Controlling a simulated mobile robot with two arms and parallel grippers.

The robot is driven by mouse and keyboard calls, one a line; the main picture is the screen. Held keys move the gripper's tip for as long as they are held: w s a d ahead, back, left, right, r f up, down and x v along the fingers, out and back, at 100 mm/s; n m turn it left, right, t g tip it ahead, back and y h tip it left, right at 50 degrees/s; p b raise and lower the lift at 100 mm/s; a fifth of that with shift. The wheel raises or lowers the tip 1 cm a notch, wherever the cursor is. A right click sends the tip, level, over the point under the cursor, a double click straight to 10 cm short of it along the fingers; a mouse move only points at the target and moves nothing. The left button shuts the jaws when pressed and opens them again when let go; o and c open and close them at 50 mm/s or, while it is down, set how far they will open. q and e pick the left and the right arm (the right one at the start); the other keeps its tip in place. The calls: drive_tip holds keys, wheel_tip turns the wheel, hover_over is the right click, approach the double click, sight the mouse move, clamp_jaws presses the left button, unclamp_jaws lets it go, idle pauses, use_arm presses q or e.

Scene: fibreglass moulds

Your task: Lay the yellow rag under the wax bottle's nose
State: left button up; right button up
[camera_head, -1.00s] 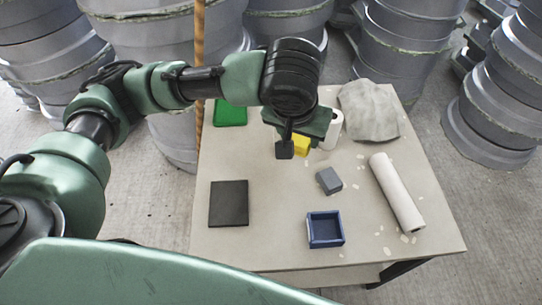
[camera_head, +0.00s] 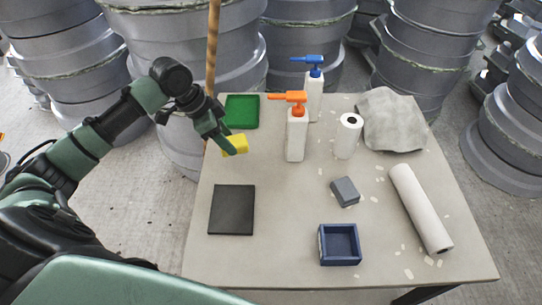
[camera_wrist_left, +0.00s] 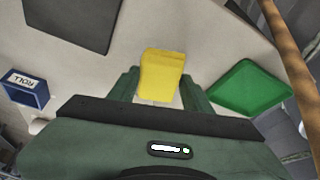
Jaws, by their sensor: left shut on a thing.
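The yellow rag (camera_head: 236,144) is a small folded block. My left gripper (camera_head: 230,148) is shut on it, over the left part of the table near the green tray. The rag also shows between the two fingers in the left wrist view (camera_wrist_left: 161,75). Two white pump bottles stand upright: one with an orange pump (camera_head: 297,134), its nose pointing left, and one behind with a blue pump (camera_head: 314,98), its nose also pointing left. I cannot read which holds wax. The rag is left of both bottles, apart from them. My right gripper is not in view.
A green tray (camera_head: 242,111) lies at the back left, a black mat (camera_head: 232,210) at the front left. A blue box (camera_head: 340,259), grey block (camera_head: 345,191), white rolls (camera_head: 347,138) (camera_head: 420,208) and grey cloth (camera_head: 391,119) occupy the right. The table's middle is clear.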

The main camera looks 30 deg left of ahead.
use_arm(q)
drive_tip(key=a+m, duration=0.1)
drive_tip(key=a, duration=0.1)
drive_tip(key=a+f+m, duration=0.1)
drive_tip(key=a, duration=0.2)
drive_tip(key=a+f+m+g, duration=0.1)
drive_tip(key=a, duration=0.2)
drive_tip(key=shift+s+f+h, duration=0.1)
drive_tip(key=shift+s+h, duration=0.2)
drive_tip(key=shift+m, duration=0.3)
drive_tip(key=w+d+p, duration=0.1)
drive_tip(key=w+d, duration=0.1)
drive_tip(key=d, duration=0.3)
drive_tip(key=w+d+p, duration=0.1)
drive_tip(key=w+d, duration=0.2)
drive_tip(key=d, duration=0.2)
drive_tip(key=w+d, duration=0.2)
drive_tip(key=d, duration=0.3)
drive_tip(key=shift+w+d+p, duration=0.35)
drive_tip(key=shift+d+p, duration=0.05)
wheel_tip(320, 180, down, 3)
drive_tip(key=shift+f, duration=0.35)
drive_tip(key=shift+f, duration=0.1)
drive_tip(key=o, duration=1.3)
drive_tip(key=shift+o, duration=0.2)
